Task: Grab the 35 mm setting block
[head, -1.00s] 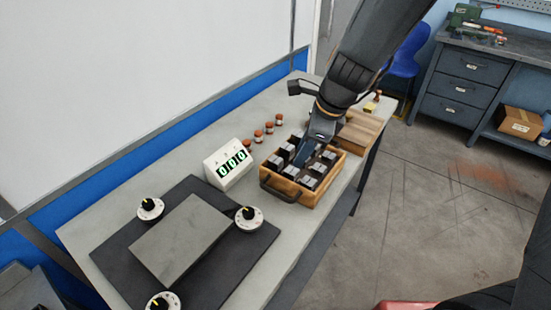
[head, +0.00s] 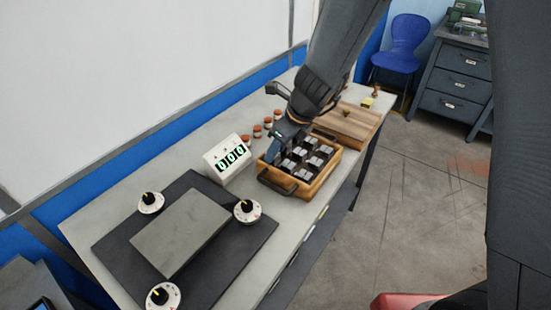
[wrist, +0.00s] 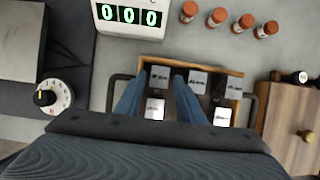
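Several grey metal setting blocks with small dark labels stand in a wooden tray (head: 318,186). The labels are too small to read surely, so I cannot tell which is the 35 mm block. My gripper (head: 273,156) is over the tray's left end. In the wrist view my gripper (wrist: 158,103) is open, its two blue fingers pointing down into the tray. One block (wrist: 155,108) lies between the fingers and another block (wrist: 160,77) is just beyond it. Other blocks, such as one at the right (wrist: 234,87), sit outside the fingers. My wrist hides the tray's near part.
A white display (head: 227,158) reading 000 stands left of the tray. Several orange-brown jars (head: 267,122) line the bench behind it. A wooden lidded box (head: 347,122) is to the right. A grey plate (head: 180,232) with dials lies at the front left.

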